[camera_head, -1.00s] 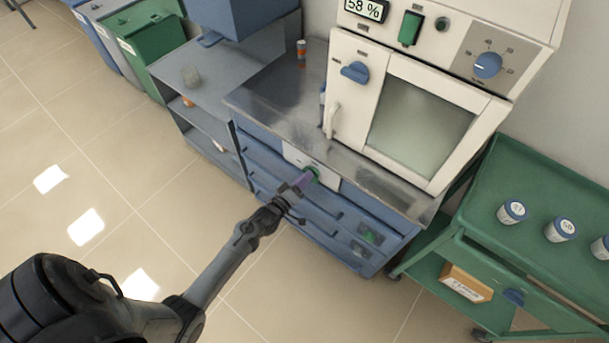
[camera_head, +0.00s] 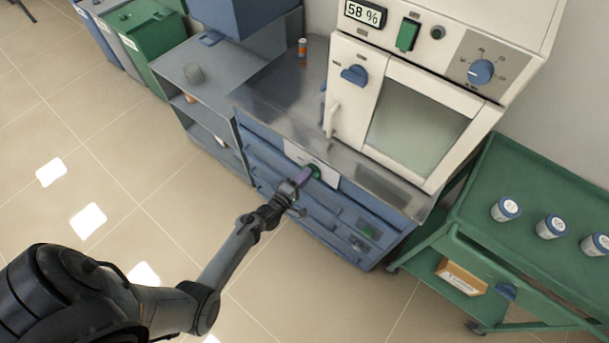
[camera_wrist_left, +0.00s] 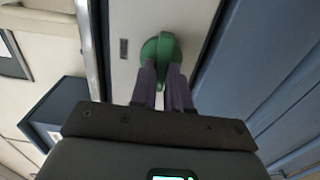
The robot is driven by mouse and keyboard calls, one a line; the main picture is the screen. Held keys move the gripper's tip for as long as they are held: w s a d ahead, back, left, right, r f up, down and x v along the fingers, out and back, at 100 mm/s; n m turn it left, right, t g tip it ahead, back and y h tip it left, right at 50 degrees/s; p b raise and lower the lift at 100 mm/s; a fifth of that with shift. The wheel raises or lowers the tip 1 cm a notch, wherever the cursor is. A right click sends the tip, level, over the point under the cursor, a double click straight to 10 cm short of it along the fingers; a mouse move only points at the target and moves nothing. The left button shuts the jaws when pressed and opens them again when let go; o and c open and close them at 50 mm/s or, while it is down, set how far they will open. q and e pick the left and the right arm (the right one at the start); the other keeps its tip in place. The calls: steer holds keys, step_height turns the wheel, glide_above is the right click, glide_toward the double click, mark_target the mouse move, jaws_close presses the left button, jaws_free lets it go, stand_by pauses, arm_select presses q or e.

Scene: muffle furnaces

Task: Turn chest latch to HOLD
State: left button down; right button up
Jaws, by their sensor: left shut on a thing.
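The chest latch is a green round knob with a raised grip bar (camera_wrist_left: 163,45), on a pale plate (camera_wrist_left: 126,45) on the blue drawer chest (camera_head: 345,222). In the head view the latch (camera_head: 314,170) shows just past my fingertips. My left gripper (camera_head: 303,177) reaches it from the front left. In the left wrist view its two purple-grey fingers (camera_wrist_left: 164,72) are shut on the grip bar, one on each side. The bar runs roughly up and down in that view. I cannot read any HOLD mark. My right gripper is not in view.
A cream furnace (camera_head: 420,120) stands on the chest's metal top. A green cart (camera_head: 480,180) with several labelled jars is at the right. A grey shelf unit (camera_head: 180,70) stands at the left. Tiled floor in front is free.

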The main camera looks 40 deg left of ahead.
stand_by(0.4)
arm_select(q)
steer(key=c, duration=1.1)
jaws_free()
steer(key=s+p, duration=0.2)
steer(key=s, duration=0.8)
steer(key=shift+s+d, duration=0.35)
steer(key=shift+s, duration=0.05)
